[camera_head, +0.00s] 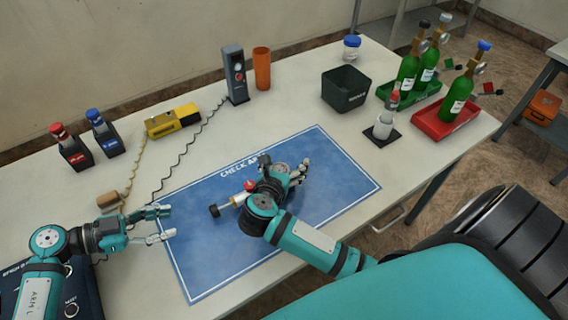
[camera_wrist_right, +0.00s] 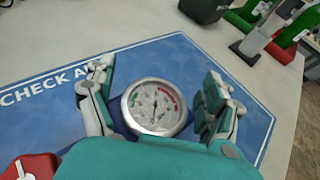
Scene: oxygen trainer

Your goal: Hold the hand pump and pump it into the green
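The hand pump (camera_head: 236,200) lies on the blue mat marked "CHECK A…", with a black end at left, a pale and brass body and a red part. Its right portion is hidden under my right arm. A round gauge (camera_wrist_right: 155,107) with green and red arcs shows between the fingers of my right gripper (camera_wrist_right: 157,75); the needle is too small to read surely. That gripper, also in the head view (camera_head: 285,172), has its fingers spread either side of the gauge, with slight gaps seen. My left gripper (camera_head: 160,222) is open and empty at the mat's left edge.
Bottles in red and blue caps (camera_head: 72,150), a yellow device (camera_head: 172,121), a grey handset (camera_head: 236,75) and an orange cup (camera_head: 262,68) stand behind. A dark bin (camera_head: 346,89) and green cylinders on trays (camera_head: 446,118) stand right. The mat's front (camera_head: 220,275) is clear.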

